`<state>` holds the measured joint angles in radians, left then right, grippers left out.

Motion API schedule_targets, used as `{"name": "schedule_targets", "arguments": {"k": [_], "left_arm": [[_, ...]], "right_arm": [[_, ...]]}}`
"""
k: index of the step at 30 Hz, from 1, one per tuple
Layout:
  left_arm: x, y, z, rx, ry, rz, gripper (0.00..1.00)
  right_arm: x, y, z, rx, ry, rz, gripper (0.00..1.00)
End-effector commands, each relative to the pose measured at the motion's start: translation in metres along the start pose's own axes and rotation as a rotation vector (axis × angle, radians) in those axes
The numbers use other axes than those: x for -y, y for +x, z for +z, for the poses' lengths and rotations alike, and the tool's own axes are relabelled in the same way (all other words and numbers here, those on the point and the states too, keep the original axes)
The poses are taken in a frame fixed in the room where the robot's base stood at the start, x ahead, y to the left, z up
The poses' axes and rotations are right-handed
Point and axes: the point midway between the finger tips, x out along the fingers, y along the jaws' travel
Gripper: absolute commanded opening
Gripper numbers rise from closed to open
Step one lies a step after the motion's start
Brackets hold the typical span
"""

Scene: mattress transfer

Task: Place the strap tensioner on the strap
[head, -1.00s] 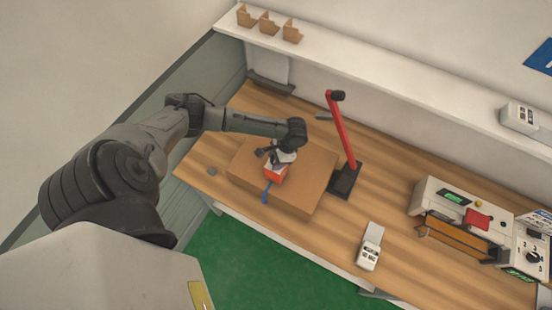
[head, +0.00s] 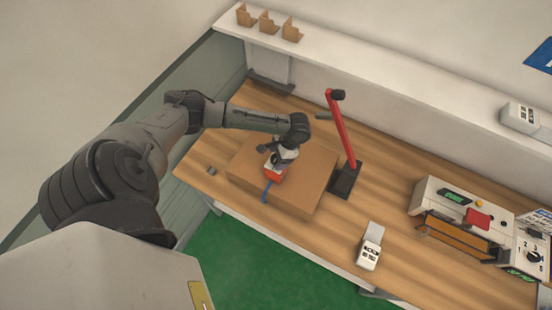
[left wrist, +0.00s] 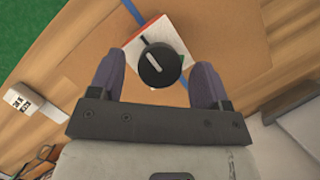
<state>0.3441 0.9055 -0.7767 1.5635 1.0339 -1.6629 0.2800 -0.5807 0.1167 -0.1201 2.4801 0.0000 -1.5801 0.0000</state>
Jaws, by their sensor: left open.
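The strap tensioner (head: 275,174), red and white with a round black knob, sits on top of a cardboard box (head: 308,180). A blue strap (head: 266,192) runs over the box and shows beyond the tensioner. In the left wrist view the tensioner (left wrist: 178,30) lies over the line of the strap (left wrist: 132,11), which shows again below it. My left gripper (head: 279,163) is just above the tensioner. In the left wrist view its two fingers (left wrist: 158,66) are spread to either side of the knob, with gaps showing. My right gripper is not in view.
A red-armed stand with a black base (head: 343,181) stands right of the box. A white device (head: 369,254) lies near the front edge. Machines (head: 455,203) occupy the right of the wooden bench. A shelf (head: 390,80) with small brown holders (head: 268,22) runs behind.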

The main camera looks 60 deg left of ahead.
Motion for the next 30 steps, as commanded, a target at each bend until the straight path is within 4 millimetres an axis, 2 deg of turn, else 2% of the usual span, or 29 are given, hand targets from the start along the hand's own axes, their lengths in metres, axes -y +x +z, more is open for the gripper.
{"name": "schedule_targets", "arguments": {"k": [6,12,20,23,25,26,30], "left_arm": [[0.0,-0.041,-0.002,-0.006,0.001,-0.001,0.71],[0.001,-0.074,-0.001,-0.004,-0.001,0.0,0.71],[-0.002,-0.097,-0.001,-0.005,0.004,0.0,0.71],[-0.019,-0.089,-0.003,-0.022,0.043,0.0,0.71],[-0.043,-0.074,-0.005,-0.054,0.095,0.0,0.71],[-0.057,-0.067,-0.006,-0.075,0.123,0.003,0.71],[-0.135,-0.029,0.001,-0.225,0.251,0.032,0.71]], "right_arm": [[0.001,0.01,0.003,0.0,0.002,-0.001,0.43],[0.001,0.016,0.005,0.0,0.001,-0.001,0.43],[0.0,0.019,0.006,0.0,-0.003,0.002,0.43],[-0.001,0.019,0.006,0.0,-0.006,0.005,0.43],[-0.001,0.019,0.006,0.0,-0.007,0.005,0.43],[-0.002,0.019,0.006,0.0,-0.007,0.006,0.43],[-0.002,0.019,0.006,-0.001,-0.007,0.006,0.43]]}}
